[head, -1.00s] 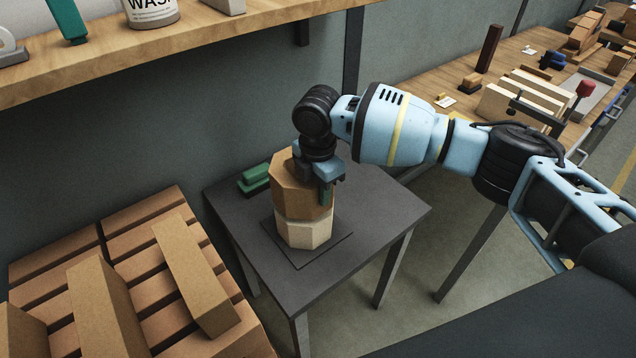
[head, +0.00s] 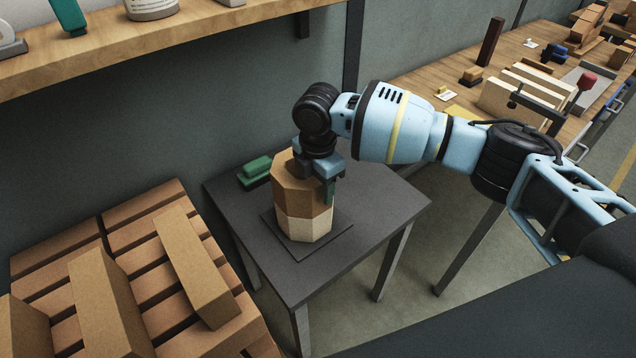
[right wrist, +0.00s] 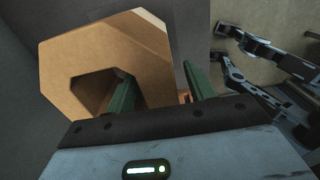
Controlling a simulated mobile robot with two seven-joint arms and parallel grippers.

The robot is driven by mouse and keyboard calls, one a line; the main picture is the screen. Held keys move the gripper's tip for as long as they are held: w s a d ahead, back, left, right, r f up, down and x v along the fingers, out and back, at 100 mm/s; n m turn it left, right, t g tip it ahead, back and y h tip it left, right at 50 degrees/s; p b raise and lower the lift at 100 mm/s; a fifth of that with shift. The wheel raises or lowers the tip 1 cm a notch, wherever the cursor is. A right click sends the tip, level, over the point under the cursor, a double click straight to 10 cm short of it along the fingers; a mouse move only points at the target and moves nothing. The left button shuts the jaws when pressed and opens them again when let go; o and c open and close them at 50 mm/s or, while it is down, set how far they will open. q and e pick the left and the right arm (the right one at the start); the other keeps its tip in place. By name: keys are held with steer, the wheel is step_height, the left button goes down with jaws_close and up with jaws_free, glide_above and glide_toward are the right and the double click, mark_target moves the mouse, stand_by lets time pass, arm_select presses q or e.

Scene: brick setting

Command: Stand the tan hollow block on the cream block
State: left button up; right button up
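The tan hollow block (head: 291,190), eight-sided, stands upright on the cream block (head: 303,228), their sides roughly lined up. The cream block rests on a dark square plate on the small grey table. My right gripper (head: 318,180) is at the tan block's top right wall, one green finger showing outside it. In the right wrist view the tan block (right wrist: 150,62) shows its hollow, with one finger of the gripper (right wrist: 158,90) inside and the other outside. A gap shows between wall and outer finger, so the gripper looks open. My left gripper is out of view.
A green object (head: 256,169) lies on the small table (head: 380,212) behind the blocks. Stacked bricks (head: 130,245) stand at left. A wooden shelf (head: 180,45) hangs above. A workbench (head: 450,75) with blocks and tools is at the back right.

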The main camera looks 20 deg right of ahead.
step_height(320, 180, up, 13)
stand_by(0.8)
stand_by(0.4)
